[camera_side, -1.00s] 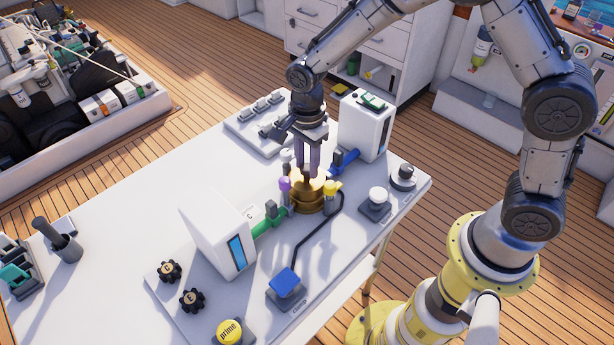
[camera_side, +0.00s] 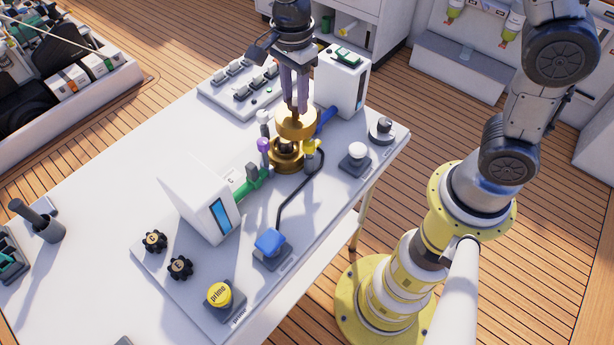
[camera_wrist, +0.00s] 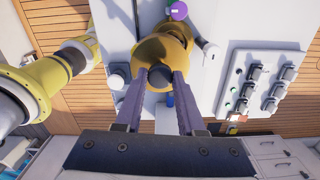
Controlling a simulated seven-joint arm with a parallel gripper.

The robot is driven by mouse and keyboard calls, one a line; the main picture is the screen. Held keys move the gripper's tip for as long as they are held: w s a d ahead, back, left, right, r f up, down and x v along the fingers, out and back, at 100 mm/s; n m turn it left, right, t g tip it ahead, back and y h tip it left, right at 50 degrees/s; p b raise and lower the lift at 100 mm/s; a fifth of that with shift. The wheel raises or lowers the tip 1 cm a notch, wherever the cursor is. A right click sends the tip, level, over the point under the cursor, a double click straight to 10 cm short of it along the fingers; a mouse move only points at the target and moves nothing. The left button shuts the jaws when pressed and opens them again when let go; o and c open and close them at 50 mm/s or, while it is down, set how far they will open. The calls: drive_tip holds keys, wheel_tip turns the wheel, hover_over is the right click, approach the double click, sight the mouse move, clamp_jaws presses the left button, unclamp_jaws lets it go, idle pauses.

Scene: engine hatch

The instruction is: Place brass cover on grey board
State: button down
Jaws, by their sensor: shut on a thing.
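My gripper (camera_side: 296,108) has its purple fingers shut on the brass cover (camera_side: 296,126). The cover hangs just above the open brass housing (camera_side: 285,160), apart from it. In the wrist view the fingertips (camera_wrist: 160,80) clamp the dark knob on top of the cover (camera_wrist: 160,48). The cover hides most of the housing there. The pale grey board (camera_side: 196,292) lies on the table's near side, under the housing and several controls. I cannot tell whether this is the grey board of the task.
A purple-topped lever (camera_side: 263,146) and a yellow-topped lever (camera_side: 309,147) stand close around the housing. White boxes stand at left (camera_side: 200,200) and behind (camera_side: 341,80). A switch panel (camera_side: 240,90) lies at the back. The table's left middle (camera_side: 110,180) is clear.

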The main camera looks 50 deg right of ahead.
drive_tip(key=s, duration=2.3)
drive_tip(key=shift+n, duration=0.6)
drive_tip(key=shift+w+a+f, duration=1.25)
drive_tip(key=shift+w+f, duration=0.7)
drive_tip(key=shift+f, duration=0.05)
drive_tip(key=shift+w+a+f, duration=1.3)
drive_tip(key=shift+w+f, duration=0.7)
drive_tip(key=shift+f, duration=0.05)
drive_tip(key=shift+w+a+f, duration=1.25)
drive_tip(key=shift+w+f, duration=0.7)
drive_tip(key=shift+f, duration=0.05)
drive_tip(key=shift+f, duration=0.1)
drive_tip(key=c, duration=0.5)
unclamp_jaws()
